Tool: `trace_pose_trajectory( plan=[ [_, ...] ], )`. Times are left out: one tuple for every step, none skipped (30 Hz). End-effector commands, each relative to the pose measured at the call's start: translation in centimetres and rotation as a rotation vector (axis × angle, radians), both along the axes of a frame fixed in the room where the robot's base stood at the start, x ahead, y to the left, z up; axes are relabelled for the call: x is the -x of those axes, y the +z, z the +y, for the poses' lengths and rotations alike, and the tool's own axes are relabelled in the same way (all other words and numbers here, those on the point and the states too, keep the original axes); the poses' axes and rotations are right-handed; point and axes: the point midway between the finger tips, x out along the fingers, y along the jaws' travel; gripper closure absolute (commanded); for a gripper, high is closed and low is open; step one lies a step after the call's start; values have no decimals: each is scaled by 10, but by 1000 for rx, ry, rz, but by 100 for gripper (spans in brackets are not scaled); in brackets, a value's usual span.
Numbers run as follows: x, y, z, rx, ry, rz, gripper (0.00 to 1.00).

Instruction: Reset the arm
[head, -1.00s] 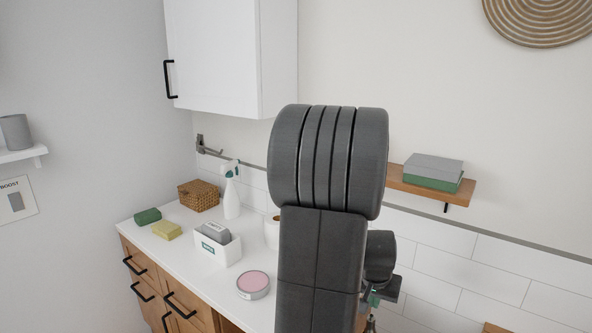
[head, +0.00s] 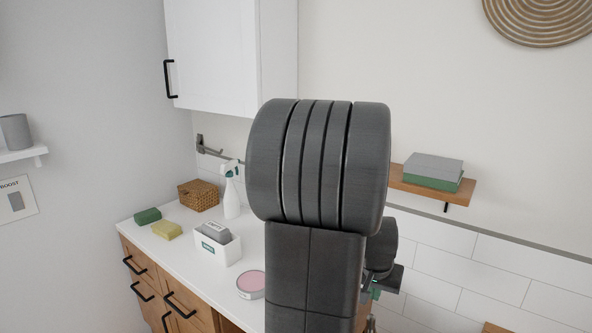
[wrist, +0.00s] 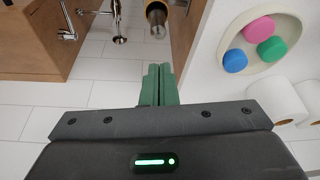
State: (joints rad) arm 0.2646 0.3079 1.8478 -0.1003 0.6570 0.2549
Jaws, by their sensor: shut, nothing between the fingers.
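My gripper (wrist: 159,84) shows in the wrist view, its green fingers together and nothing between them. It points toward the white tiled floor beside a wooden cabinet. In the head view my raised dark arm fills the middle and hides part of the counter. Only a small green and dark piece of my gripper end shows low behind the arm, so the fingers cannot be made out there.
The white counter (head: 190,262) holds a spray bottle (head: 232,192), wicker basket (head: 198,195), white bin (head: 217,247), sponges and a pink-topped tin (head: 251,284). A wooden shelf (head: 462,190) is right of my arm. Toilet rolls (wrist: 277,100) and a round tray (wrist: 292,28) show in the wrist view.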

Motion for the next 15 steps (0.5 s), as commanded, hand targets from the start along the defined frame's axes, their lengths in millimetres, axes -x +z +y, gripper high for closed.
trace_pose_trajectory(
  plan=[
    [-2,-9,-1,-1,0,5,100],
    [-3,-13,-2,-1,0,4,100],
    [-5,-19,-3,-1,0,5,100],
    [-6,-23,-3,-2,0,4,100],
    [-8,-27,-4,-1,0,3,100],
    [-10,-33,-5,-1,0,4,100],
    [-11,-37,-6,-1,0,3,100],
    [-12,-41,-6,-1,0,4,100],
    [-14,-46,-7,0,1,3,100],
    [-15,-50,-8,-1,1,4,100],
    [-16,-55,-8,-1,1,4,100],
    [-18,-59,-9,0,1,3,100],
    [-19,-64,-10,-1,1,4,100],
    [-21,-67,-10,0,1,3,100],
    [-22,-73,-11,-1,0,4,100]
  ],
)
